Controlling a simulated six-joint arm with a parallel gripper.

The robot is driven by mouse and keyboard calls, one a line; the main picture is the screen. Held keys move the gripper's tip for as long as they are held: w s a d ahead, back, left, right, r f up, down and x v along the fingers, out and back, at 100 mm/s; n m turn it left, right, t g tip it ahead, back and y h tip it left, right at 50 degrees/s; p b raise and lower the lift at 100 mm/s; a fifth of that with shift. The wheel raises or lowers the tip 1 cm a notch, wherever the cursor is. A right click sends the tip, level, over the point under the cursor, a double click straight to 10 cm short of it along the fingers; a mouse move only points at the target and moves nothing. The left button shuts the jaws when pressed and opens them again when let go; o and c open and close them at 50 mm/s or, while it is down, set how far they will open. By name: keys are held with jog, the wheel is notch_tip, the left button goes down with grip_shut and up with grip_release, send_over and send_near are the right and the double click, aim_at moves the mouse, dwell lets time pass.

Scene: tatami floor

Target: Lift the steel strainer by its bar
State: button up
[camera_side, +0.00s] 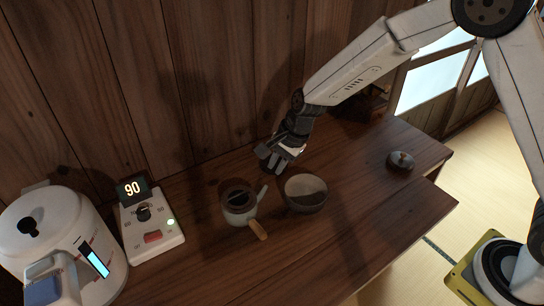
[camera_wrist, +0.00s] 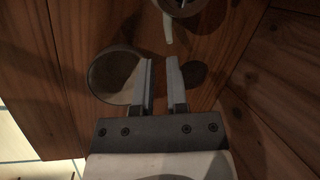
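The small teapot (camera_side: 240,213) stands uncovered on the wooden table, its tan-tipped handle toward the front. Its inside is dark with a faint lighter streak; I cannot clearly make out the steel strainer or its bar. In the wrist view the pot (camera_wrist: 196,12) is cut off at the top edge, with its pale spout pointing down. My gripper (camera_side: 270,163) is above the table, behind the pot and bowl and apart from both. In the wrist view my gripper (camera_wrist: 160,62) has its fingers apart with nothing between them.
A brown bowl (camera_side: 306,203) sits right of the pot; it also shows in the wrist view (camera_wrist: 100,78). A small dark lid (camera_side: 400,160) lies at the right. A control box (camera_side: 150,228) reading 90 and a white kettle (camera_side: 95,235) stand left. A wooden wall (camera_side: 150,80) closes the back.

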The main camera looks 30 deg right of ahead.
aim_at(238, 195)
jog(key=w+a+f+m, duration=0.1)
jog(key=a, duration=0.1)
jog(key=w+a+f+m+y, duration=0.1)
jog(key=a, duration=0.1)
jog(key=w+a+m, duration=0.1)
jog(key=m, duration=0.1)
jog(key=shift+w+a+f, duration=0.4)
jog(key=shift+x, duration=1.25)
jog(key=shift+x, duration=2.55)
jog(key=shift+s, duration=0.1)
grip_shut()
